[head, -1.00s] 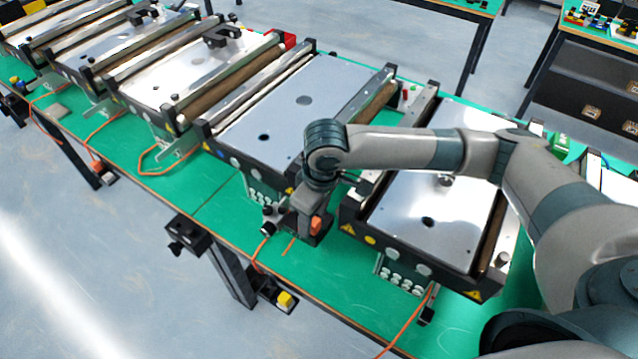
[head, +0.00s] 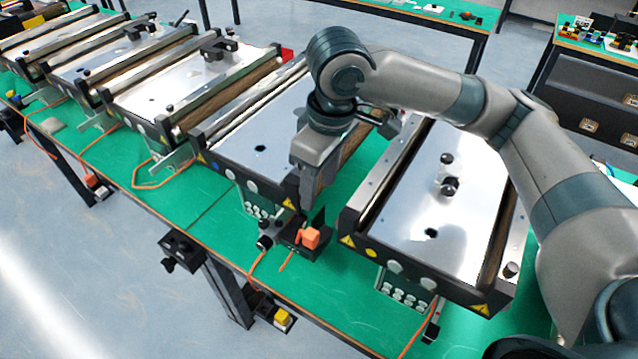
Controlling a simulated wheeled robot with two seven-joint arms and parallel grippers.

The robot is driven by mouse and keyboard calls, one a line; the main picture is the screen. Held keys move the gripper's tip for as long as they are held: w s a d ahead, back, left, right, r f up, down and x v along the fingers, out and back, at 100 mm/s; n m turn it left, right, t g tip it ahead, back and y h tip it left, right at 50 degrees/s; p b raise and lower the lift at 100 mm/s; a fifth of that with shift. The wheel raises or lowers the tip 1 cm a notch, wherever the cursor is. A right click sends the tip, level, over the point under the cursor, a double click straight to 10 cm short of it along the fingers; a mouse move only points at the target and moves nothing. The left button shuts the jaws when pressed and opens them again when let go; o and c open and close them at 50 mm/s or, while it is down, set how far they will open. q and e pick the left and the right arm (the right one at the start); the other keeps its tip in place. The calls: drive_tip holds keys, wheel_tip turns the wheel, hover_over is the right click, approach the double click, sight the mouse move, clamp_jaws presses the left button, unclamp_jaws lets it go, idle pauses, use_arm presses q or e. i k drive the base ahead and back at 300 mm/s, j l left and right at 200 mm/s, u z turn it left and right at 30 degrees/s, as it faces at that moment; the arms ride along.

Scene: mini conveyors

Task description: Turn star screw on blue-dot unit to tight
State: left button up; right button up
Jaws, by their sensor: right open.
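The blue-dot unit is the mini conveyor with a blue dot (head: 214,168) on its dark front edge and a grey top plate (head: 262,128). My right gripper (head: 311,203) points down at this unit's right front corner, just above and behind an orange switch (head: 309,238). It is open, though the gap between its fingers is hard to see. I cannot make out the star screw; the right front corner is covered by my gripper and wrist. My left gripper is not in view.
The yellow-dot conveyor (head: 460,217) stands close on the right, with a black knob (head: 511,269) at its front corner. More conveyors (head: 180,85) line the green table to the left. A strip of green table (head: 343,172) lies between the two nearest units.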

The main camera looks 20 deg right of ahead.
sight(263, 223)
drive_tip(key=k+j, duration=0.25)
drive_tip(key=k, duration=0.25)
drive_tip(key=k+j, duration=0.2)
drive_tip(key=k, duration=0.25)
drive_tip(key=k+j, duration=0.25)
drive_tip(key=k, duration=0.25)
